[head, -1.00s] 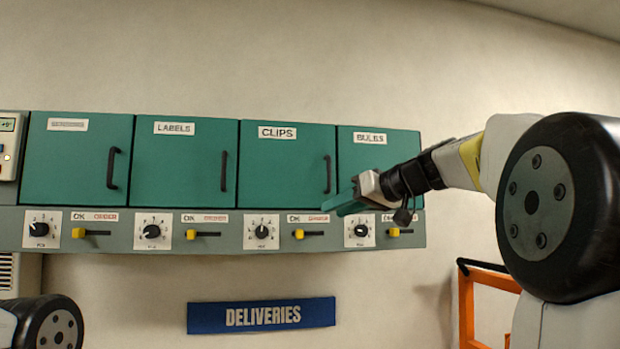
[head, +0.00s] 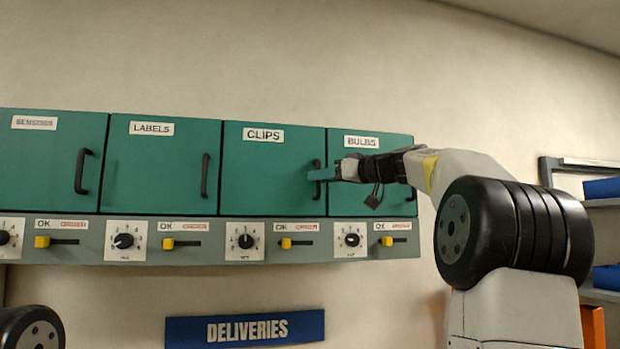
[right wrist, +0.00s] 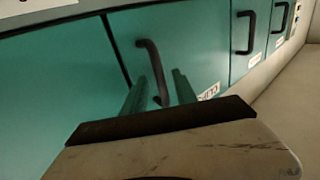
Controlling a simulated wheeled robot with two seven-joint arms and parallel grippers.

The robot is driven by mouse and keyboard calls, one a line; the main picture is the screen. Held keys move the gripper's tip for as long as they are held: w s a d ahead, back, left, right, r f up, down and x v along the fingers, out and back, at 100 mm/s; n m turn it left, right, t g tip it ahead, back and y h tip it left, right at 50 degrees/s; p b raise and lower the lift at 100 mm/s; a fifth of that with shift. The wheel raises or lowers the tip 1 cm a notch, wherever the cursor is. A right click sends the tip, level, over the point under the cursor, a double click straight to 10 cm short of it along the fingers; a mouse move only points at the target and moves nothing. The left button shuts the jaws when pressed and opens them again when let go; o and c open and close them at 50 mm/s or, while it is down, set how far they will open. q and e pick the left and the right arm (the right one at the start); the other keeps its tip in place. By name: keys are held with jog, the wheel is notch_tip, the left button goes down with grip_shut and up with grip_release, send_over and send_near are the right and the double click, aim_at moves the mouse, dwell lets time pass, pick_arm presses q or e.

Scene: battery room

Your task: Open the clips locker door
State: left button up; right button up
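The clips locker door (head: 265,170) is teal, labelled CLIPS and closed, in the middle of the row in the head view. Its dark vertical handle (head: 317,192) is on the door's right side, partly hidden by my right gripper (head: 322,174). In the right wrist view the handle (right wrist: 150,62) shows between the two teal fingers of my right gripper (right wrist: 160,88). The fingers are apart, one on each side of the handle; whether they touch it I cannot tell. My left gripper is out of view.
The closed labels door (head: 160,175) is to the left and the closed bulbs door (head: 370,200) to the right, behind my right arm. Below runs a grey panel (head: 205,247) with dials and yellow sliders. A shelf with blue bins (head: 603,188) stands at the right.

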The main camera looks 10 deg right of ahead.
jog(key=shift+c, duration=0.4)
grip_shut()
dwell(1.1)
